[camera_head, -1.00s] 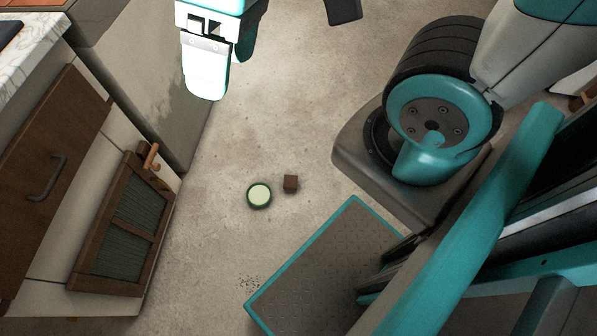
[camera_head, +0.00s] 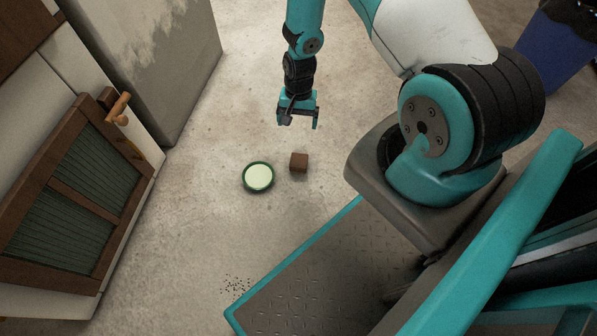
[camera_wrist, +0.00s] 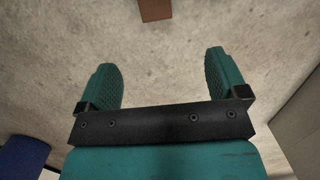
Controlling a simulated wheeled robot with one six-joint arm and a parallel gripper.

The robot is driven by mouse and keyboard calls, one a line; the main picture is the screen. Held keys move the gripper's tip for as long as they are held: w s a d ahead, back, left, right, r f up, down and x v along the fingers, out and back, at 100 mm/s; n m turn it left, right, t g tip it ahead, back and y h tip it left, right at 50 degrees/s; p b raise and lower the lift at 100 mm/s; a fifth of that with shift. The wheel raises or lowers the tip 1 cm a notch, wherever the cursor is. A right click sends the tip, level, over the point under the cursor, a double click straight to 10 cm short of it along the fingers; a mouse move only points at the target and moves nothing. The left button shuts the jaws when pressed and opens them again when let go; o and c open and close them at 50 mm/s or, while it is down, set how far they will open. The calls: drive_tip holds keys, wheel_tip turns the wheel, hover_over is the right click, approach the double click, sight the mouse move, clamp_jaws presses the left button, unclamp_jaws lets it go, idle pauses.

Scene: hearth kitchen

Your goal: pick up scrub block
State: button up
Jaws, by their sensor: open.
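The scrub block, taken to be the small brown block (camera_head: 299,162), rests on the concrete floor near the middle of the head view. It also shows at the top edge of the wrist view (camera_wrist: 155,10), partly cut off. My gripper (camera_head: 299,123) is above the floor, just beyond the block in the head view, and apart from it. In the wrist view its two teal fingers (camera_wrist: 166,78) are spread wide with nothing between them.
A round dish with a dark green rim (camera_head: 258,177) lies just left of the block. Dark crumbs (camera_head: 237,286) are scattered on the floor. A cabinet with a green-paned door (camera_head: 75,215) stands at left. A blue bin (camera_head: 556,50) stands at upper right. Floor around the block is mostly clear.

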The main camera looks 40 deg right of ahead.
sight(299, 160)
drive_tip(key=f+b, duration=0.2)
drive_tip(key=f, duration=0.2)
drive_tip(key=s+f+b, duration=0.1)
drive_tip(key=f+b, duration=0.2)
drive_tip(key=f, duration=0.2)
drive_tip(key=a+f+b, duration=0.1)
drive_tip(key=f+b, duration=0.1)
drive_tip(key=f, duration=0.2)
drive_tip(key=shift+s+f, duration=0.35)
drive_tip(key=shift+s, duration=0.05)
drive_tip(key=f+b, duration=0.5)
drive_tip(key=shift+s+a+f, duration=0.15)
drive_tip(key=shift+s+a, duration=0.15)
drive_tip(key=shift+s, duration=0.05)
drive_tip(key=c, duration=1.1)
